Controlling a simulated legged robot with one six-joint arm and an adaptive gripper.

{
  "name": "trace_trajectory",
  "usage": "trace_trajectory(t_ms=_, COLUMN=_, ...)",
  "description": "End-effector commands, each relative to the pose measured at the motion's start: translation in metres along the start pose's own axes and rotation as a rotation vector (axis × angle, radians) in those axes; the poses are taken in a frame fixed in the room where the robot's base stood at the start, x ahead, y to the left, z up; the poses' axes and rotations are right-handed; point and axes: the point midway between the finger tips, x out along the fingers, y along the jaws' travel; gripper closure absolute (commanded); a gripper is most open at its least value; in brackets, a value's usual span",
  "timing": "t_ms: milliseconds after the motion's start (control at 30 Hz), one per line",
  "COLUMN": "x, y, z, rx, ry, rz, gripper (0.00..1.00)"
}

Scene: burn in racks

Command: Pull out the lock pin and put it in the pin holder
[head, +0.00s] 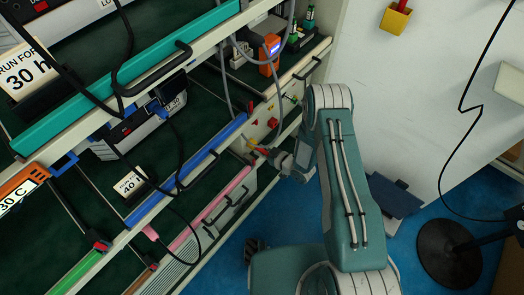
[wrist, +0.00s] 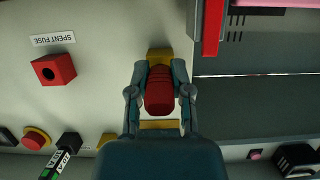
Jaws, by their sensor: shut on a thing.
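The red lock pin (wrist: 160,92) shows as a ridged red grip in the middle of the wrist view. My gripper (wrist: 160,90) is shut on it, with one finger on each side. A yellow part (wrist: 159,125) shows behind and below the red grip, against the pale panel. I cannot tell how deep the pin sits there, as its shaft is hidden. In the head view my gripper (head: 277,158) is at the rack's front panel, beside a small red part. A yellow holder (head: 396,20) with a red top hangs on the white wall; I cannot tell if it is the pin holder.
A red socket (wrist: 53,70) labelled SPENT FUSE is on the panel. A red button (wrist: 36,138) on a yellow base sits below it, near a labelled black-and-green part (wrist: 62,156). Rack shelves with hanging black cables fill the left. A black stand (head: 448,253) is on the blue floor.

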Motion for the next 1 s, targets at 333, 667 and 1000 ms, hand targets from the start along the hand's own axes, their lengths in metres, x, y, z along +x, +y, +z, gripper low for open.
trace_trajectory(t_ms=333, x=0.005, y=0.000, z=-0.002, rx=0.000, ry=0.001, rz=0.000, gripper=0.51)
trace_trajectory(t_ms=667, x=0.005, y=0.000, z=-0.002, rx=0.000, ry=0.000, rz=0.000, gripper=0.33)
trace_trajectory(t_ms=1000, x=-0.028, y=0.002, z=-0.001, rx=0.003, ry=-0.001, rz=0.004, gripper=0.33)
